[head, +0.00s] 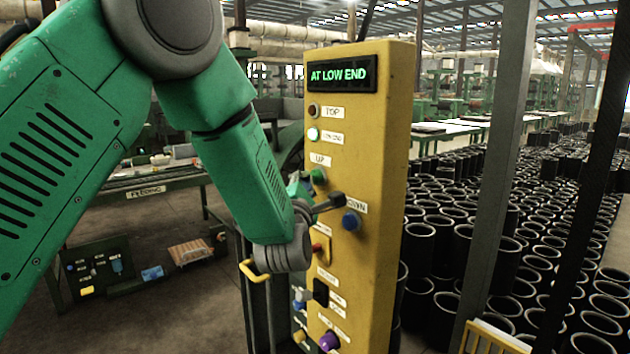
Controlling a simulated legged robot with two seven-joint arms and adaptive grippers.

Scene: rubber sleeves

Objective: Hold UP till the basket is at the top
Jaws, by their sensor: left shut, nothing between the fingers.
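A yellow control box (374,150) stands upright in front of me. Its display (342,73) reads "AT LOW END". The green UP button (318,176) sits under the UP label. The blue DOWN button (351,221) is lower and to the right. My left gripper (338,201) is shut and empty, its dark tip in front of the panel between these two buttons. I cannot tell whether it touches the panel. I cannot make out the basket. My right gripper is out of view.
Lower on the box are a red control (317,248), a black switch (321,292) and a purple knob (329,341). Many black rubber sleeves (455,245) crowd the floor at right, behind dark posts (499,180). A bench (150,184) stands at left.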

